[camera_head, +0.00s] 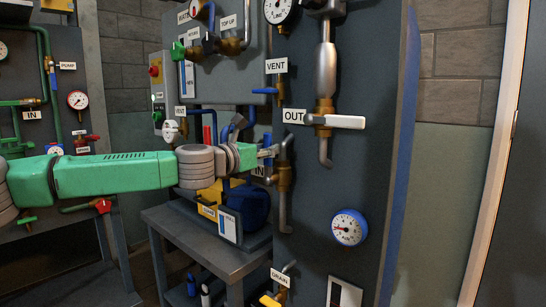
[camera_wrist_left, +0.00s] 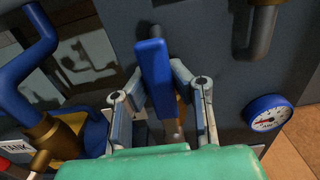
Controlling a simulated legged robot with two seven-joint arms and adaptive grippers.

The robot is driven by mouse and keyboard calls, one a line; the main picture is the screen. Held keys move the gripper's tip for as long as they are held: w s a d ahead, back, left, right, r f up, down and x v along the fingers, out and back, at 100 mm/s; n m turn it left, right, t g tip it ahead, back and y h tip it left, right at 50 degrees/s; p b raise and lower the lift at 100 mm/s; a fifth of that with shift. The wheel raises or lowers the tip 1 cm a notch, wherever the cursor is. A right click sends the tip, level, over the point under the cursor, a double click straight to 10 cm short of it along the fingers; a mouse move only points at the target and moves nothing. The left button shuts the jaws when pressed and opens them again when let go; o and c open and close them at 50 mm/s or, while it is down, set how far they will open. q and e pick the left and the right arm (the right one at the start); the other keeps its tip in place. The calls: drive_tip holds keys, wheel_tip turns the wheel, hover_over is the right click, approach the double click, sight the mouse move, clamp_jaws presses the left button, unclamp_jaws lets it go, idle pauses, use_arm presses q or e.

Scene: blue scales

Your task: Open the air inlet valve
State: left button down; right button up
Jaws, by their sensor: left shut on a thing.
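The air inlet valve is on the dark grey panel (camera_head: 330,190), beside a partly hidden IN label (camera_head: 258,171). Its blue lever handle (camera_wrist_left: 153,75) stands between my left gripper's fingers in the left wrist view. My left gripper (camera_head: 267,153) reaches in from the left and is shut on this handle. The brass valve body (camera_head: 284,178) shows just right of the fingers in the head view. The fingers hide much of the handle there. My right gripper is in neither view.
A VENT valve (camera_head: 280,92) and an OUT valve with a pale lever (camera_head: 346,122) sit above. A pressure gauge (camera_head: 349,227) is lower right. A DRAIN valve (camera_head: 270,300) is below. A grey table (camera_head: 205,245) stands left under my arm.

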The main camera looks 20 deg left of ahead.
use_arm(q)
drive_tip(key=shift+f, duration=0.65)
drive_tip(key=c, duration=1.4)
unclamp_jaws()
drive_tip(key=shift+s+r, duration=0.1)
drive_tip(key=shift+s, duration=0.05)
drive_tip(key=shift+o, duration=0.2)
drive_tip(key=shift+a+r, duration=0.15)
drive_tip(key=shift+a, duration=0.2)
drive_tip(key=v, duration=1.2)
